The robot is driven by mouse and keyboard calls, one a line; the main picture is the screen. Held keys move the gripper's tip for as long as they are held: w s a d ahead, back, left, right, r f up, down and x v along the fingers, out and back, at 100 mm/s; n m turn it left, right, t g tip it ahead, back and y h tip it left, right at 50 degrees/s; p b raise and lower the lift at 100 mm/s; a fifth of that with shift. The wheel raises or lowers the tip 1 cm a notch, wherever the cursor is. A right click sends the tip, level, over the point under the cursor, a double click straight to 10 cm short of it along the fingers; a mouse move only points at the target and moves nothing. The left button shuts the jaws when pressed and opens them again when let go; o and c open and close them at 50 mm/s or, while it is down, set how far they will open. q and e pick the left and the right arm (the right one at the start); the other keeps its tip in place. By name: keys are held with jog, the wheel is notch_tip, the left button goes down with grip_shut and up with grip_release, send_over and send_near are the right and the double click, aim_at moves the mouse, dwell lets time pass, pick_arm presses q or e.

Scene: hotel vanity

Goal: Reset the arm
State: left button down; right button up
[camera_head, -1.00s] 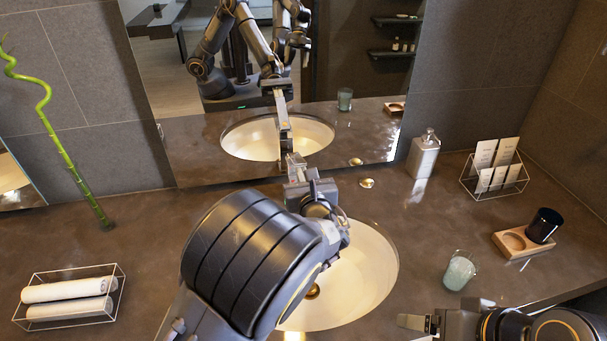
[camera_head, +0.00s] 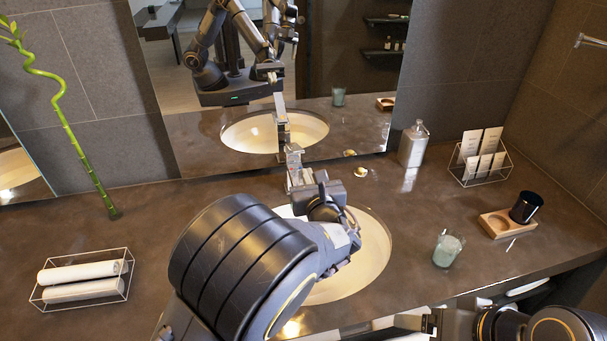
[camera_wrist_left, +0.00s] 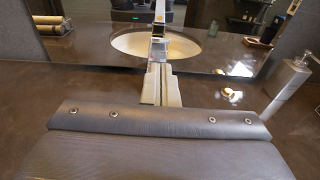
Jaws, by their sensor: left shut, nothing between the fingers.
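My left arm reaches over the round sink (camera_head: 372,262) toward the mirror (camera_head: 345,125). My left gripper (camera_head: 294,157) is shut and empty, close in front of the mirror's lower edge. In the left wrist view its two fingers (camera_wrist_left: 162,82) lie together, pointing at the mirror, with their reflection beyond. Whether the tips touch the glass I cannot tell. My right gripper (camera_head: 415,321) is low at the right, by the counter's front edge. It is partly seen, and its finger gap is not clear.
A towel basket (camera_head: 128,272) and bamboo stalk (camera_head: 82,165) stand left. A soap dispenser (camera_head: 413,146), card rack (camera_head: 509,165), glass (camera_head: 447,249), wooden tray (camera_head: 490,226) and black cup (camera_head: 526,206) stand right. Counter between basket and sink is clear.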

pick_arm(q)
jog(key=shift+s+d, duration=0.2)
jog(key=shift+s, duration=0.5)
pick_arm(e)
jog(key=shift+s, duration=0.5)
